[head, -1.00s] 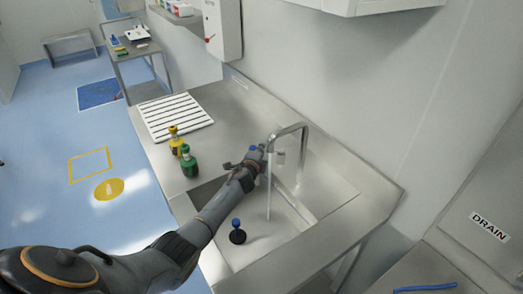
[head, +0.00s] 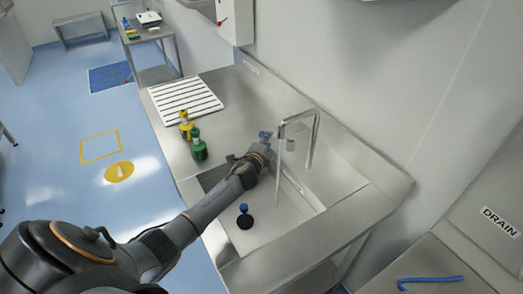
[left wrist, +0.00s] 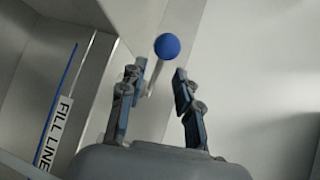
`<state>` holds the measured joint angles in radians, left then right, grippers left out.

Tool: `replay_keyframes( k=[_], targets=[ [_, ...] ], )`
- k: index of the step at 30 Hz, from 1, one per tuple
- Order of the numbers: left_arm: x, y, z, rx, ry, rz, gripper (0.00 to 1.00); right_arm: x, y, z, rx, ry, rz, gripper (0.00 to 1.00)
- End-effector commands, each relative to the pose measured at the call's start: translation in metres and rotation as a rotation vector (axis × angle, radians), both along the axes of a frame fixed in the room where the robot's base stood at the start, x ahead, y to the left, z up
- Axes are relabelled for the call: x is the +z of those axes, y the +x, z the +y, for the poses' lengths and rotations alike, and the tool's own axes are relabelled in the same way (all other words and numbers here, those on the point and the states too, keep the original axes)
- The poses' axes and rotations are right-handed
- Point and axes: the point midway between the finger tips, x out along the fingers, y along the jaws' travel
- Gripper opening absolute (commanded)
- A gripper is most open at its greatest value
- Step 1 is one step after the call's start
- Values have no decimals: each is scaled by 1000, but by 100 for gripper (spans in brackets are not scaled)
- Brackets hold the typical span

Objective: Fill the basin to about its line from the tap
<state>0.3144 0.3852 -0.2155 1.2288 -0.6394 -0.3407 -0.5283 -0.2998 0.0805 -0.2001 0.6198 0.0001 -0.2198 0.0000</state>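The steel basin (head: 222,238) is set in a counter, with the bent tap (head: 316,125) over its back edge. A thin stream of water (head: 278,172) falls from the spout into it; I cannot tell the water level. A lever with a blue ball (left wrist: 168,46) stands beside the tap; the ball also shows in the head view (head: 263,134). My left gripper (left wrist: 160,78) is open around the lever's stem or just short of it, with the ball beyond the fingertips. The fill line label (left wrist: 54,132) and blue line show at left in the wrist view. My right gripper is out of view.
A black plug with a blue knob (head: 244,217) is in the basin. Yellow-topped (head: 186,126) and green (head: 198,148) bottles stand on the counter left of it, near a white slatted rack (head: 185,100). A grey wall rises behind.

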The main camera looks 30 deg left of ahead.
Motion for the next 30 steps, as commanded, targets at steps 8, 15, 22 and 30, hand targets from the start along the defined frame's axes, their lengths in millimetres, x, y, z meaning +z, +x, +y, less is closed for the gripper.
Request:
replay_keyframes(
  k=[8, 15, 22, 30],
  targets=[
    [10, -43, -11, -3, 0, 2, 33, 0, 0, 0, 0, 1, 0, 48],
    [15, -62, -16, -2, -1, 2, 33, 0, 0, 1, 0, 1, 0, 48],
    [17, -64, -17, -1, 0, 1, 33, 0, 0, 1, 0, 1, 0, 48],
    [16, -64, -17, -1, 0, 1, 33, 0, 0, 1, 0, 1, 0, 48]
  ],
)
